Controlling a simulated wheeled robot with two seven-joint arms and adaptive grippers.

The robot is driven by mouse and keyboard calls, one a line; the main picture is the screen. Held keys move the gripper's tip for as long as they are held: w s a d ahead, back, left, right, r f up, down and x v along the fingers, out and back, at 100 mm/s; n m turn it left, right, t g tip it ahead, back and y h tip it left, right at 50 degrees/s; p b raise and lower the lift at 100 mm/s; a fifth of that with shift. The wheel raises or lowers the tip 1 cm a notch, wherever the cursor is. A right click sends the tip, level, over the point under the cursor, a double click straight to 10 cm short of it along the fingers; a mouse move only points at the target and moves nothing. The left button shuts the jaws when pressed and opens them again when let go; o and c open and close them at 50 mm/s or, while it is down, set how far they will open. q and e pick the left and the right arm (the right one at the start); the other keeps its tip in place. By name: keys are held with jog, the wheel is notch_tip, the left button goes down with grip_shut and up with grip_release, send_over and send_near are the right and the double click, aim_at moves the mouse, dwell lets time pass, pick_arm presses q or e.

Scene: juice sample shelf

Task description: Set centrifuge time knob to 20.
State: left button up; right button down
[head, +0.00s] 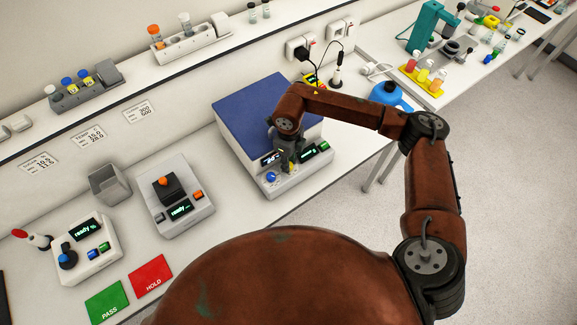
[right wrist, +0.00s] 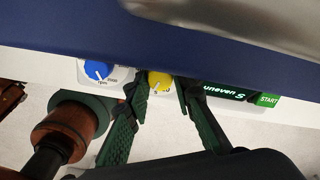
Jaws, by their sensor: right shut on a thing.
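The centrifuge (head: 300,132) is a white box with a blue lid, and its knobs and displays are on the front panel. In the right wrist view, a yellow knob (right wrist: 160,79) sits between a blue knob marked rpm (right wrist: 97,70) and a dark display (right wrist: 222,91) reading "uneven S". My right gripper (right wrist: 164,88) has its two green fingers on either side of the yellow knob, shut on it. The fingers hide part of its scale, so its setting cannot be read. In the head view, my right gripper (head: 289,165) covers the yellow knob. My left gripper is not in view.
Left of the centrifuge are a grey device (head: 175,205) with an orange knob, an open grey bin (head: 110,185) and a white device (head: 85,248). PASS (head: 107,303) and HOLD (head: 150,276) mats lie in front.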

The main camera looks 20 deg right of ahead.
jog(key=n+b, duration=0.4)
jog(key=shift+f+n, duration=0.2)
jog(key=shift+n, duration=0.1)
jog(key=shift+r+n+b, duration=0.2)
jog(key=shift+n+b, duration=1.45)
jog(key=shift+n, duration=0.05)
jog(key=c, duration=1.9)
grip_release()
jog(key=shift+c, duration=0.2)
notch_tip(320, 180, up, 12)
